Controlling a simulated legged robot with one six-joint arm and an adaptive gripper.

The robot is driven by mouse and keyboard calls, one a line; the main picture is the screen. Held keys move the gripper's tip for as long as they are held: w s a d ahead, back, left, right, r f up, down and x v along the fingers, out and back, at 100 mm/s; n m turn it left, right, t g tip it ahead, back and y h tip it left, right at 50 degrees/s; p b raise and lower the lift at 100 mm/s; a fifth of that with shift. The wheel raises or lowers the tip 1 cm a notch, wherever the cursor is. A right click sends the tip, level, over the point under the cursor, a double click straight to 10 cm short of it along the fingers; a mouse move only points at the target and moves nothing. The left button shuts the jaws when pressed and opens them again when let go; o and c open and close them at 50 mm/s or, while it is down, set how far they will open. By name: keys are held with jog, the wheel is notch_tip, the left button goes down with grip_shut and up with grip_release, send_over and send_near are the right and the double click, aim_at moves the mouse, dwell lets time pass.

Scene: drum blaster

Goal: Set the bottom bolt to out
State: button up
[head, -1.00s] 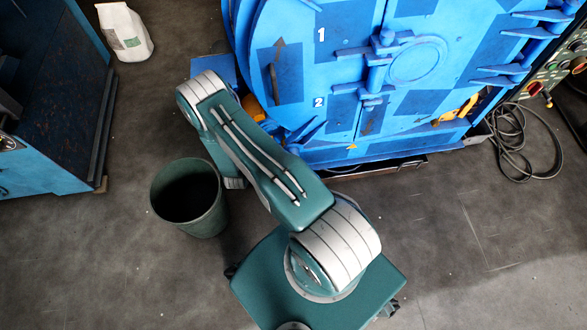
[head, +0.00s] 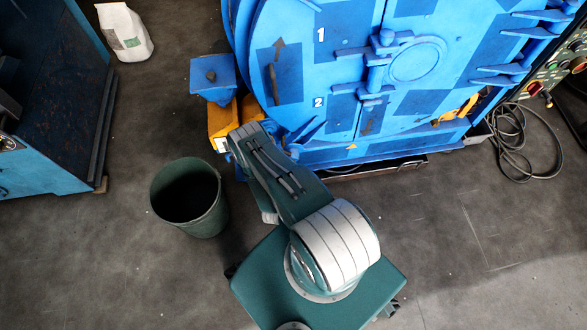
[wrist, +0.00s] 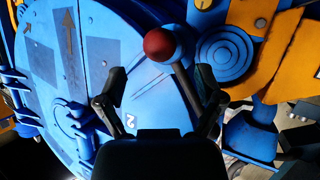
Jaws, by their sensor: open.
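The blue round door (head: 340,70) carries painted numbers 1 and 2, arrows and a central latch fitting (head: 375,90). I cannot tell for certain which part is the bottom bolt. In the wrist view, a red ball knob (wrist: 159,44) tops a dark lever rod slanting down to the right, in front of the blue door (wrist: 105,50). My gripper (wrist: 160,82) is open, with one finger on each side in the picture. The knob appears just beyond the fingertips, and the rod crosses near the right finger. Contact is unclear. In the head view my arm hides the gripper.
An orange housing (head: 218,122) and a blue block (head: 212,78) stand left of the door. A dark bin (head: 190,205) is on the floor left of my base. Cables (head: 520,145) lie at right. A blue cabinet (head: 45,160) stands far left.

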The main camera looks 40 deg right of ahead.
aim_at(293, 150)
jog(key=x, duration=0.6)
jog(key=shift+a, duration=0.1)
jog(key=shift+r, duration=0.1)
grip_shut()
